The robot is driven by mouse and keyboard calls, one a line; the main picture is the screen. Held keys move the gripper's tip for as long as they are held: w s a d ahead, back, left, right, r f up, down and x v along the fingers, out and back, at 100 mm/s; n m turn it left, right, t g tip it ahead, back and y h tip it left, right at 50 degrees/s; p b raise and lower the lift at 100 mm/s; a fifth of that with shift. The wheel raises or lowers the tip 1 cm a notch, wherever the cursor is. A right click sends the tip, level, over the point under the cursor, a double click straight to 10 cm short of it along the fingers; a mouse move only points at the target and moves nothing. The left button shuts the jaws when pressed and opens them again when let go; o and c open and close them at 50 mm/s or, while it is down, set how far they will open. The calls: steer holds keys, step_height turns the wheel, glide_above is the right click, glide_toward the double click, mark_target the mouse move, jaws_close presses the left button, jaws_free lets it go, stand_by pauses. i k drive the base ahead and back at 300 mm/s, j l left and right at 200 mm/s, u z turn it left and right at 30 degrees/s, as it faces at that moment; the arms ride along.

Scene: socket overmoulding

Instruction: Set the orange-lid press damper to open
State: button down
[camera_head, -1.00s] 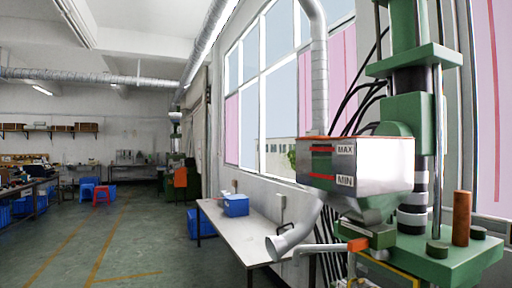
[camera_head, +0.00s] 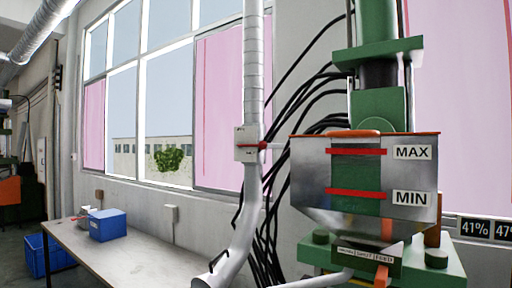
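The press (camera_head: 386,105) with the orange lid (camera_head: 410,134) stands at the right, green with a metal hopper (camera_head: 310,165) marked MAX and MIN. To its left a pale vertical duct (camera_head: 251,70) carries a white damper box (camera_head: 246,150). A small red-tipped lever (camera_head: 264,145) sticks out from the box to the right, roughly level. The marks on the box are too small to read. Below the hopper is a dark label plate (camera_head: 366,256) with an orange tab (camera_head: 381,277); its lettering is hard to read. My gripper is not in view.
A long table (camera_head: 130,262) with a blue box (camera_head: 108,225) stands at the lower left along the windowed wall. A blue crate (camera_head: 42,256) is on the floor at its far end. Black cables (camera_head: 285,195) hang between duct and hopper. Percent displays (camera_head: 475,229) show at the right edge.

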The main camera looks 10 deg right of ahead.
mark_target(262, 145)
steer(key=i+j, duration=0.15)
steer(key=j, duration=0.2)
steer(key=i+j+u, duration=0.1)
steer(key=j, duration=0.25)
steer(key=i+j+u, duration=0.1)
steer(key=j, duration=0.25)
steer(key=i+j, duration=0.2)
steer(key=j, duration=0.15)
